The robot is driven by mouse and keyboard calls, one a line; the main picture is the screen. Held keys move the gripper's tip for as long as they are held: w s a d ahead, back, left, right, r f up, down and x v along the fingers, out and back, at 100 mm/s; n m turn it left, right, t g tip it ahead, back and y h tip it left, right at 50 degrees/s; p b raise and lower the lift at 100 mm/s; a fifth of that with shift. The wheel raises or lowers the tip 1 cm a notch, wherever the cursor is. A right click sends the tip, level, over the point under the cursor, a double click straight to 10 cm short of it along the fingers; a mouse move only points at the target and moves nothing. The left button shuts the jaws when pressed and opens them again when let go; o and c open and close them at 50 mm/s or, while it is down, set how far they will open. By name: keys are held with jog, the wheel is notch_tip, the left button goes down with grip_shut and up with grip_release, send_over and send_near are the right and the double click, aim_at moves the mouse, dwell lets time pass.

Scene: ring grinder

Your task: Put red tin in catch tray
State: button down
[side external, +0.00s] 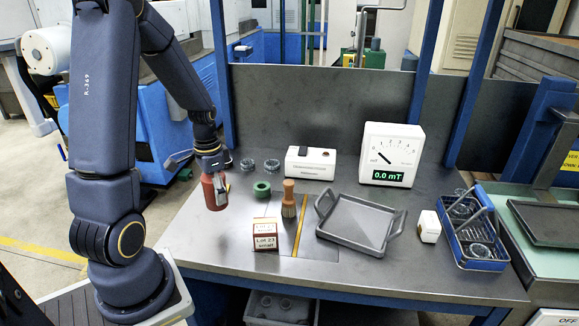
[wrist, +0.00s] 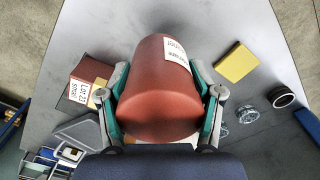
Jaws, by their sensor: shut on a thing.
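The red tin (side external: 208,192) is in my gripper (side external: 214,172), above the left part of the workbench. In the wrist view the tin (wrist: 160,88) fills the middle, with a white label near its far end. The gripper fingers (wrist: 160,105) press on both its sides. The catch tray (side external: 352,221) is a grey shallow tray with two raised handles, lying right of the middle of the bench. It looks empty. The tray is well to the right of my gripper, and a grey corner of it (wrist: 80,130) shows at left in the wrist view.
A red-and-white "Lot 23" box (side external: 265,236), a wooden-handled brush (side external: 288,200) and a green ring (side external: 262,189) stand between tin and tray. A white block (side external: 428,227) and blue basket (side external: 474,245) are right of the tray. A meter (side external: 390,153) stands behind.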

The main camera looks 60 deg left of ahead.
jog(key=shift+r, duration=0.65)
jog(key=shift+r+n, duration=0.45)
jog(key=shift+n, duration=0.35)
jog(key=w+d+r+m, duration=0.2)
jog(key=w+d, duration=0.4)
jog(key=d, duration=0.4)
jog(key=w+d+r+m, duration=0.1)
jog(key=w+d+r, duration=0.3)
jog(key=d, duration=0.6)
send_near(336, 229)
jog(key=shift+s+f, duration=0.3)
jog(key=shift+s, duration=0.2)
jog(key=shift+w+f, duration=0.35)
jog(key=shift+f, duration=0.05)
jog(key=shift+w+f, duration=0.2)
jog(key=shift+f, duration=1.5)
jog(key=shift+f, duration=0.1)
